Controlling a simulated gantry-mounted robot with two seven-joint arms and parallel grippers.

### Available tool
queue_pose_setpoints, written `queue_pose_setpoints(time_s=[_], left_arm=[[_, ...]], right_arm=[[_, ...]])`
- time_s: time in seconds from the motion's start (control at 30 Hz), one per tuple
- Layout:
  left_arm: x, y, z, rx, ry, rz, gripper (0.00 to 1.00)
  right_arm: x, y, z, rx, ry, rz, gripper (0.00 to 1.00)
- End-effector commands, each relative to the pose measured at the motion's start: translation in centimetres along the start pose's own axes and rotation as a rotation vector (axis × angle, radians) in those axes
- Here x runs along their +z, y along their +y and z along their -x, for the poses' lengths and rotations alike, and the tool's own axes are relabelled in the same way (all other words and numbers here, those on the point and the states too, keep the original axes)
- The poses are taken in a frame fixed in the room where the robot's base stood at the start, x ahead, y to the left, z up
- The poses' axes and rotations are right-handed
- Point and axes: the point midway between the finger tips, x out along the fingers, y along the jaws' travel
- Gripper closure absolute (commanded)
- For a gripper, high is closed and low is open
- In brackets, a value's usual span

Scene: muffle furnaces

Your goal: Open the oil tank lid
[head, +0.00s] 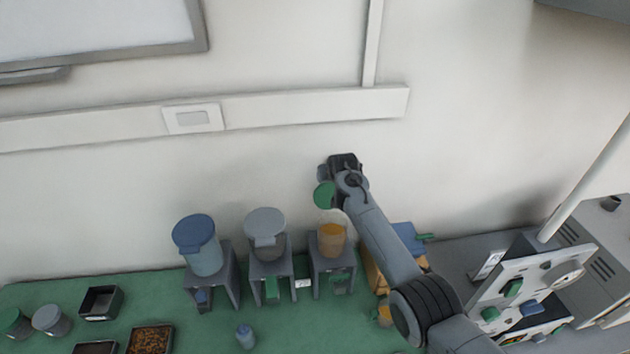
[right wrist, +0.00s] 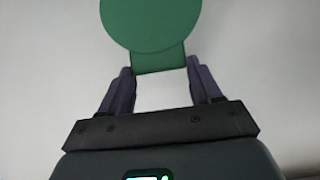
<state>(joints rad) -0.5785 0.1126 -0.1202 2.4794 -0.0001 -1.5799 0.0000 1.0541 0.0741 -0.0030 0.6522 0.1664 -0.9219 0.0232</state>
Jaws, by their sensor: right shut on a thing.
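An oil tank (head: 332,236) with orange liquid stands on a grey stand, and its top is uncovered. My right gripper (head: 335,177) is above this tank near the wall, shut on a green lid (head: 325,195). In the right wrist view the round green lid (right wrist: 150,18) has a tab between the two fingertips (right wrist: 160,75). The lid is in the air, apart from the tank in the head view. Two other tanks stand to the left, one with a blue lid (head: 193,229) and one with a grey lid (head: 265,222). My left gripper is not in view.
A green bench mat (head: 190,325) carries a small blue bottle (head: 245,336), a black tray (head: 101,303) and jars (head: 51,320). The wall is close behind the tanks. A furnace (head: 530,290) with its front panel stands at right.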

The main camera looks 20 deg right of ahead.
Motion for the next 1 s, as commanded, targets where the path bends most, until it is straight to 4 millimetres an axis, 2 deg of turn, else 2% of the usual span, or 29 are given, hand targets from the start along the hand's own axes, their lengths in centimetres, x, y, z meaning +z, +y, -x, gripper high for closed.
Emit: queue_pose_setpoints(time_s=[0.03,0.2,0.6,0.63,0.77,1.0], left_arm=[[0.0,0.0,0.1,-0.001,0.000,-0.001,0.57],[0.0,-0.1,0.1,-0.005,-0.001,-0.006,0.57],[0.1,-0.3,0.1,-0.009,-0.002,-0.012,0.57],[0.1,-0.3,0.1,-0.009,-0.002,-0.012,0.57],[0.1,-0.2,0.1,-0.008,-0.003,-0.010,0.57],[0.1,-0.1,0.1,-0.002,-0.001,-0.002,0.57]], right_arm=[[-0.5,0.5,0.1,0.002,0.000,-0.004,0.91],[-0.5,1.4,-0.1,0.009,-0.020,-0.010,0.91],[-0.5,1.5,-0.1,0.011,-0.023,-0.011,0.91],[-0.5,1.5,-0.1,0.011,-0.023,-0.011,0.32],[-0.4,1.5,-0.1,0.011,-0.026,-0.011,0.12],[-0.3,1.5,-0.2,0.012,-0.029,-0.012,0.11]])
